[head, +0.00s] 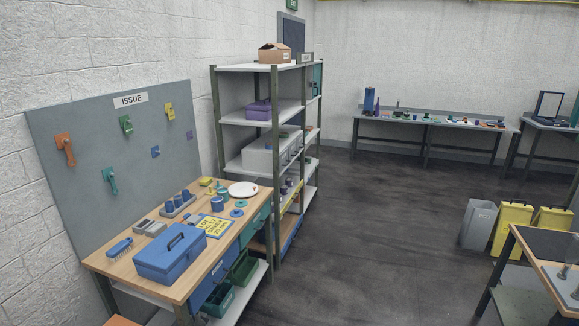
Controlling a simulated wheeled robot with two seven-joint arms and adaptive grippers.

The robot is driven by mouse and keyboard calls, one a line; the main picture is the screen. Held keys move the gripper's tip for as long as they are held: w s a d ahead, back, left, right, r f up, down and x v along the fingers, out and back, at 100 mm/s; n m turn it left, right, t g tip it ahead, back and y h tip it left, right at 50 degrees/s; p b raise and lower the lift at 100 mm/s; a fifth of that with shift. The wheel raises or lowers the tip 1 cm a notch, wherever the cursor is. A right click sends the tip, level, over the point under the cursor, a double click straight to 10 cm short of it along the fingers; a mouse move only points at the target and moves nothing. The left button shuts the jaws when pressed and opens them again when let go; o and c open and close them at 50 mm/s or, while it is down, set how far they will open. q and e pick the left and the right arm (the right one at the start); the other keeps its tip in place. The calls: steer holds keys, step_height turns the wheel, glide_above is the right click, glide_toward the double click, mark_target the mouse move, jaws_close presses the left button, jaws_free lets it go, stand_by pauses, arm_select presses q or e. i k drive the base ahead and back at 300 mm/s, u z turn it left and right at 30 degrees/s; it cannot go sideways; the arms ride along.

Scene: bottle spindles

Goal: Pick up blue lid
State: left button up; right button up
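A small flat blue disc (241,203), which looks like a lid, lies on the wooden workbench (118,268) near its right edge. A teal disc (237,213) lies just in front of it. A blue cup-like piece (217,203) stands to their left, and a round white plate (243,189) lies behind them. The discs are small here, so I cannot be sure which is the lid. Neither of my grippers is in view.
A blue toolbox (171,253) stands at the bench front beside a yellow sign (215,226). A tall shelf unit (277,130) stands behind the bench. The dark floor (385,235) is open; another table (537,258) is at lower right, with bins (511,225) behind it.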

mark_target(236, 212)
steer(key=u, duration=0.05)
steer(key=i, duration=2)
steer(key=u, duration=0.1)
